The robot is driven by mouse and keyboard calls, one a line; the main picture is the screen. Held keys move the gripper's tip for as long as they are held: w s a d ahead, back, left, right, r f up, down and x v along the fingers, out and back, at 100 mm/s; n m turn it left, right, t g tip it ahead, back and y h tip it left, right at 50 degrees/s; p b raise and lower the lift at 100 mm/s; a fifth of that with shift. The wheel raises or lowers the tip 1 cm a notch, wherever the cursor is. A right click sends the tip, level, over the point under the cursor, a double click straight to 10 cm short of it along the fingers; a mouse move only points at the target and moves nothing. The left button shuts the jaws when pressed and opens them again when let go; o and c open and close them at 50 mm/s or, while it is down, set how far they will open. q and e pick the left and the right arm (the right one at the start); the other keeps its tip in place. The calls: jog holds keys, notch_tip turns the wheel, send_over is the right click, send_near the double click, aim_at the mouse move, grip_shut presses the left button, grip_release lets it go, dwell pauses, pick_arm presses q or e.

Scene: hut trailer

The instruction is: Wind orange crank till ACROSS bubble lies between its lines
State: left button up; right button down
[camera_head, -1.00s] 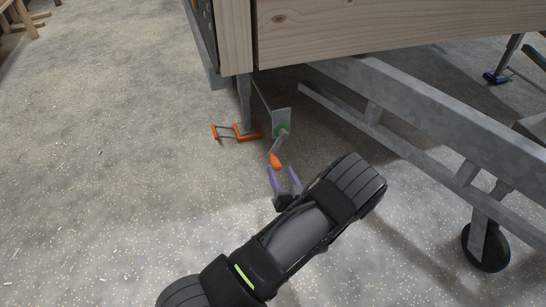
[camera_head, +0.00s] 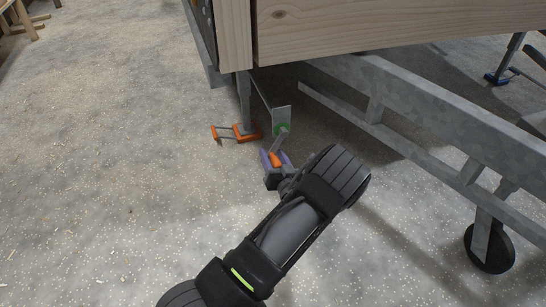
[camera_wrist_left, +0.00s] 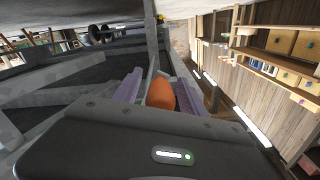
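The crank's orange handle (camera_head: 276,160) hangs at the end of a grey crank arm (camera_head: 281,142), below a green ring (camera_head: 282,128) on a metal plate under the hut's corner. My left gripper (camera_head: 276,158) is open, with its purple fingers on either side of the orange handle. In the left wrist view the orange handle (camera_wrist_left: 161,94) stands between the two fingers (camera_wrist_left: 160,92). A gap shows on its left side; on its right I cannot tell whether it touches. The ACROSS bubble and its lines are not visible. My right gripper is not in view.
A steel leg (camera_head: 244,100) stands near an orange foot piece (camera_head: 246,133) with a thin grey frame, left of the crank. The trailer's steel beam (camera_head: 420,105) runs to the right, with a black wheel (camera_head: 490,249) below.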

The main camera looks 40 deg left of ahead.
pick_arm(q)
grip_shut()
dwell(0.3)
dwell(1.0)
